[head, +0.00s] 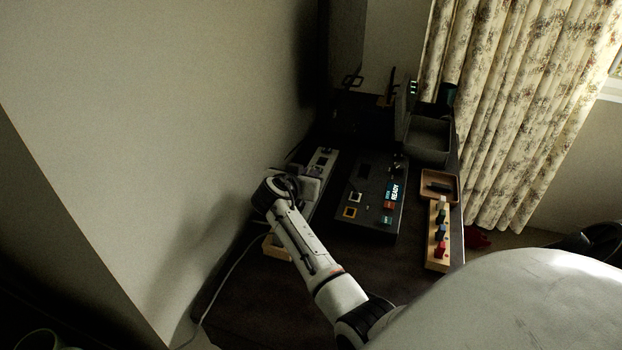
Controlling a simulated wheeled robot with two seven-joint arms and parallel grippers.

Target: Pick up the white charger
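My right arm reaches up and left across the dark desk. Its gripper (290,187) is at the left side of the desk, over a pale power strip (323,160). A pale block (310,187) right beside the gripper may be the white charger, but the arm and the dim light hide its outline. I cannot tell whether the fingers touch it, or whether they are open or shut. My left gripper is not in view.
A dark panel (372,190) with a "READY" label lies right of the strip. A wooden rack (432,262) with coloured blocks, a small wooden tray (453,173) and a grey bin (428,153) stand along the right edge. A wall borders the left; a pale cable (228,275) hangs there.

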